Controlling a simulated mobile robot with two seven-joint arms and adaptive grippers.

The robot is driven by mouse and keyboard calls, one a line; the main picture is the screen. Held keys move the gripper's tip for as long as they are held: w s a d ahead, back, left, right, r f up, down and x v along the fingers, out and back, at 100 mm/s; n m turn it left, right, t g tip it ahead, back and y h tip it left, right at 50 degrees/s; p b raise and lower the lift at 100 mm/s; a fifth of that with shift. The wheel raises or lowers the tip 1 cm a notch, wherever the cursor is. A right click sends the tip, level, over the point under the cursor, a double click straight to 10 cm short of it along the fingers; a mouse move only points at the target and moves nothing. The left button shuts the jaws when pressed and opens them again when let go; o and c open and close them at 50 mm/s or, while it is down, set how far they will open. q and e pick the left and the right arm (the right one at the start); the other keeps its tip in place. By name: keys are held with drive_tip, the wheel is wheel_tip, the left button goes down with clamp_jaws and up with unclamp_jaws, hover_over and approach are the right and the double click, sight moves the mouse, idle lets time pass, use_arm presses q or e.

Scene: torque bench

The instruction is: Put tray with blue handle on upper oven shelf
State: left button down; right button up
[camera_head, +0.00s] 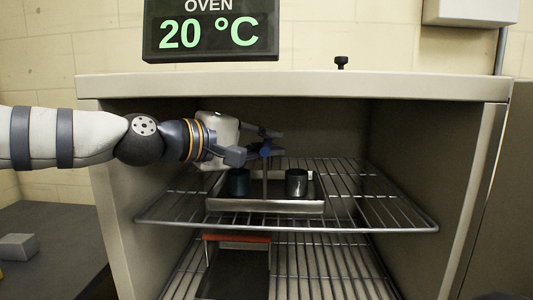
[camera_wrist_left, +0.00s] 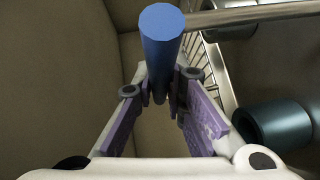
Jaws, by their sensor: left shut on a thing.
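The metal tray (camera_head: 265,206) with the blue handle (camera_head: 266,153) is inside the oven, over the upper wire shelf (camera_head: 385,211). It looks level, at or just above the wires; I cannot tell if its whole base touches them. A dark teal cup (camera_head: 239,183) and a grey metal cup (camera_head: 296,183) stand upright on it. My left gripper (camera_head: 268,146) reaches in from the left and is shut on the blue handle. In the left wrist view the blue handle (camera_wrist_left: 162,45) stands between the fingers, with the teal cup (camera_wrist_left: 275,125) to the right.
A tray with an orange-red handle (camera_head: 237,238) sits on the lower wire shelf (camera_head: 325,265). The oven's side walls and top (camera_head: 300,84) frame the opening. The upper shelf has free room right of the tray. A grey block (camera_head: 18,246) lies on the dark bench at left.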

use_arm(q)
drive_tip(key=w, duration=0.3)
drive_tip(key=shift+w+r+b, duration=0.25)
drive_tip(key=shift+b, duration=0.1)
drive_tip(key=shift+s+f, duration=0.2)
drive_tip(key=shift+f, duration=0.35)
use_arm(e)
drive_tip(key=shift+s+f, duration=0.35)
use_arm(q)
drive_tip(key=shift+f, duration=0.15)
drive_tip(key=c, duration=1.6)
unclamp_jaws()
drive_tip(key=shift+f, duration=0.2)
drive_tip(key=shift+c, duration=0.2)
drive_tip(key=shift+s+a+r, duration=0.1)
drive_tip(key=shift+r, duration=0.1)
drive_tip(key=p+v, duration=0.1)
drive_tip(key=v, duration=1)
drive_tip(key=shift+s+a+p, duration=0.3)
use_arm(e)
drive_tip(key=shift+w+r+t, duration=0.3)
drive_tip(key=shift+w+r, duration=0.55)
drive_tip(key=shift+r, duration=0.05)
